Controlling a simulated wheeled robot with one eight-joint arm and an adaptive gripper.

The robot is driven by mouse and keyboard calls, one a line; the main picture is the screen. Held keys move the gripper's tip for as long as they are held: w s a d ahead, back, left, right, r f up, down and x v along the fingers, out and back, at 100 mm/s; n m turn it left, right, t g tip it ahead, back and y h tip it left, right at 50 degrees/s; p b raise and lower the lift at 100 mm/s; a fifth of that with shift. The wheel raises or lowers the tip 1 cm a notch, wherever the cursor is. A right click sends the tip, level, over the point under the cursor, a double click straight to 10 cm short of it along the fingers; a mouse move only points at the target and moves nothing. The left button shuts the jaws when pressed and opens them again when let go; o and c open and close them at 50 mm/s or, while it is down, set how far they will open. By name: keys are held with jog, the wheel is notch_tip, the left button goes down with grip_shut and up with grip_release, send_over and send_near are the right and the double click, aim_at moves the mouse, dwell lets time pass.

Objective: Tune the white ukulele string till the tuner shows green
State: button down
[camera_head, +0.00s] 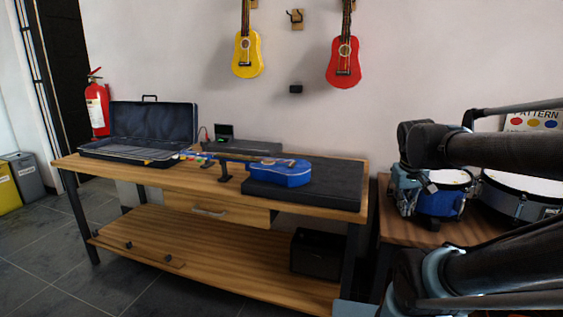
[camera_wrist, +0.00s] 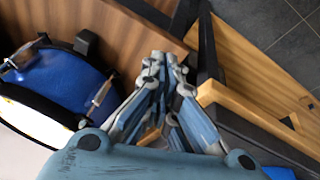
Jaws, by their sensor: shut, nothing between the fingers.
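The blue ukulele (camera_head: 279,172) lies on a black mat (camera_head: 330,185) on the wooden bench. Its neck points left, over a small dark stand (camera_head: 224,172). Coloured pegs show at the headstock (camera_head: 192,156). The white string is too small to make out. A small dark device with a screen, perhaps the tuner (camera_head: 224,131), stands behind the neck; its display shows no readable colour. My gripper (camera_wrist: 164,62) is shut and empty in the wrist view, between the bench and the drum, well away from the ukulele.
An open black case (camera_head: 150,122) fills the bench's left end. A blue drum (camera_head: 443,200) stands on a table at right and shows close in the wrist view (camera_wrist: 55,82). Yellow (camera_head: 247,55) and red (camera_head: 342,60) ukuleles hang on the wall.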

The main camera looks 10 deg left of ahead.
jog(key=w+a+r+n+t, duration=0.2)
jog(key=w+a+r, duration=0.4)
jog(key=w+a, duration=0.35)
jog(key=w+a+r+n+t, duration=0.1)
jog(key=w+a+r+n, duration=0.2)
jog(key=w+a+r, duration=0.6)
jog(key=w+a+r+n+t+y, duration=0.1)
jog(key=a, duration=1.1)
jog(key=w+a+n+t+y, duration=0.1)
jog(key=a+n, duration=0.1)
jog(key=a, duration=1.1)
jog(key=shift+w+a+r+t, duration=0.3)
jog(key=shift+w+r+t, duration=0.05)
jog(key=shift+t, duration=0.05)
jog(key=shift+f, duration=0.1)
jog(key=shift+f, duration=4.3)
jog(key=shift+f, duration=0.1)
jog(key=shift+s+f, duration=0.1)
jog(key=shift+f, duration=0.2)
